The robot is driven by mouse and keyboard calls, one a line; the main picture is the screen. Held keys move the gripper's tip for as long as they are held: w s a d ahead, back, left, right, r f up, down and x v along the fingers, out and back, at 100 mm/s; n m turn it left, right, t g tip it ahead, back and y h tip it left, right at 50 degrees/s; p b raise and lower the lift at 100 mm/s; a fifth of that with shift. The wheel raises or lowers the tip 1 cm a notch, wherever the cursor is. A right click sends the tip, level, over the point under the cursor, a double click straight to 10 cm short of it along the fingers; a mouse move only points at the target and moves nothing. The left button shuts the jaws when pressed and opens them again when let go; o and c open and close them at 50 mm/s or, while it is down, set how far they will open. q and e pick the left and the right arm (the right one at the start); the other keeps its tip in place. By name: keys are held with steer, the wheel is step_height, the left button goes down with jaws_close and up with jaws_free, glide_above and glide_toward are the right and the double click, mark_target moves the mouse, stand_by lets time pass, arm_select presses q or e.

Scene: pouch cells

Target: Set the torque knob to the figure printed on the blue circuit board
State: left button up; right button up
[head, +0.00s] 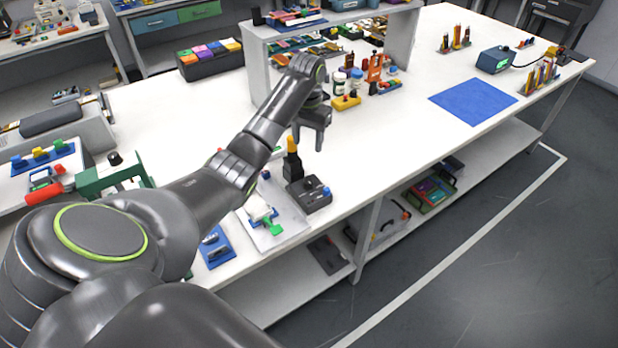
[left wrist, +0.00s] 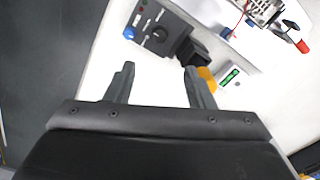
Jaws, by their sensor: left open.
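A dark grey control box (head: 308,195) stands near the table's front edge. I cannot read the knob's setting. My left gripper (head: 309,138) is open and empty, above the table behind the box. In the left wrist view its fingers (left wrist: 159,72) point toward the box, apart from the knob. A small blue board (head: 215,248) lies at the front edge, left of the box; it may be the circuit board. No figure on it is legible. My right gripper is out of view.
A black tool with a yellow-orange top (head: 291,146) stands upright just behind the box. A white tray (head: 285,228) with a green-handled item lies left of the box. Bottles and an orange stand (head: 375,68) are farther back. Right of the box the tabletop is clear up to a blue mat (head: 473,101).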

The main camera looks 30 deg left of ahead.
mark_target(308, 181)
arm_select(q)
step_height(308, 181, down, 15)
steer(key=shift+w+p, duration=0.1)
steer(key=shift+p, duration=0.6)
steer(key=c, duration=1)
